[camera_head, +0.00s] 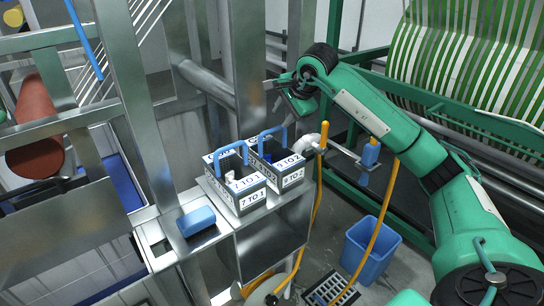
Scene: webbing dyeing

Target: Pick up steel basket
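Two grey metal-looking open-topped baskets with blue arched handles and white number labels stand side by side on a steel ledge (208,186) in the head view. The left basket (251,202) holds something small and white; the right basket (293,180) has something blue in it. I cannot tell which one is the steel basket. My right gripper (273,97) is above and behind the baskets, apart from both handles. Its fingers look parted, with nothing between them. My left gripper is out of view.
A blue block (196,221) lies on the ledge left of the baskets. A steel post (141,105) rises left of them. Yellow hoses (376,232) hang to the right, near a blue bin (371,250) on the floor. A green-framed roller with striped webbing (465,65) stands at the back right.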

